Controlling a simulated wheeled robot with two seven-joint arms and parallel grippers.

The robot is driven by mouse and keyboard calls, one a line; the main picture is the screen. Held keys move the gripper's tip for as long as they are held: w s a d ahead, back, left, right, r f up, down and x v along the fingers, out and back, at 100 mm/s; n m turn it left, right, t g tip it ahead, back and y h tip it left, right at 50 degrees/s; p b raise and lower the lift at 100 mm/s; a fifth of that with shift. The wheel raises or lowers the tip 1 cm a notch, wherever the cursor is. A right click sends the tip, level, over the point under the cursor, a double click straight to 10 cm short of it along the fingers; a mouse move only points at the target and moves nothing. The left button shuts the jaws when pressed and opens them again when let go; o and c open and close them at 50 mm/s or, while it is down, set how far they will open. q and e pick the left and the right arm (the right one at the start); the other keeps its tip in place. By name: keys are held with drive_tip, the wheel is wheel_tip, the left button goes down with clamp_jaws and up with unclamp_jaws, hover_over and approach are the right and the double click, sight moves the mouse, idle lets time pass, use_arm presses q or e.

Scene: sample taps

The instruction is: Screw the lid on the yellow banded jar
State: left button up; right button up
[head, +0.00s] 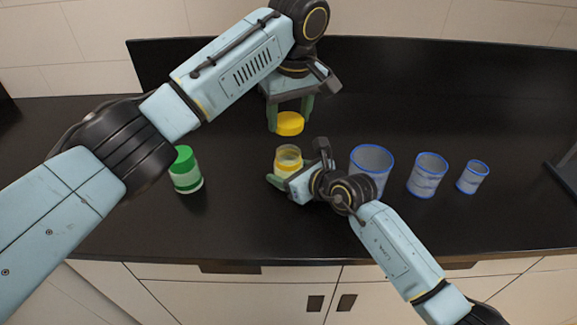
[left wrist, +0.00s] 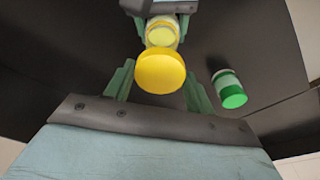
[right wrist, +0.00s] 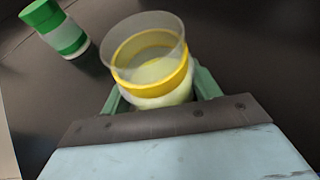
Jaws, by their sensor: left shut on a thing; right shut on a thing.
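The yellow lid (head: 289,123) is held between the fingers of my left gripper (head: 290,114), above and slightly behind the jar in the head view. The lid (left wrist: 160,71) also shows in the left wrist view, apart from the jar. The yellow banded jar (head: 287,158) stands upright on the counter, clear with a yellow band and an open top. My right gripper (head: 280,180) is shut around its lower part. In the right wrist view the jar (right wrist: 152,60) is open, with pale contents, between the fingers of my right gripper (right wrist: 160,95).
A green-lidded jar (head: 186,170) stands to the left on the black counter (head: 240,225). Three blue-rimmed cups, large (head: 372,160), medium (head: 428,174) and small (head: 473,177), stand to the right. A black backsplash (head: 430,75) runs behind.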

use_arm(q)
hover_over(289, 152)
drive_tip(key=shift+s+f, duration=0.2)
drive_tip(key=shift+f, duration=2.25)
drive_tip(key=shift+f, duration=0.9)
drive_tip(key=shift+f, duration=0.5)
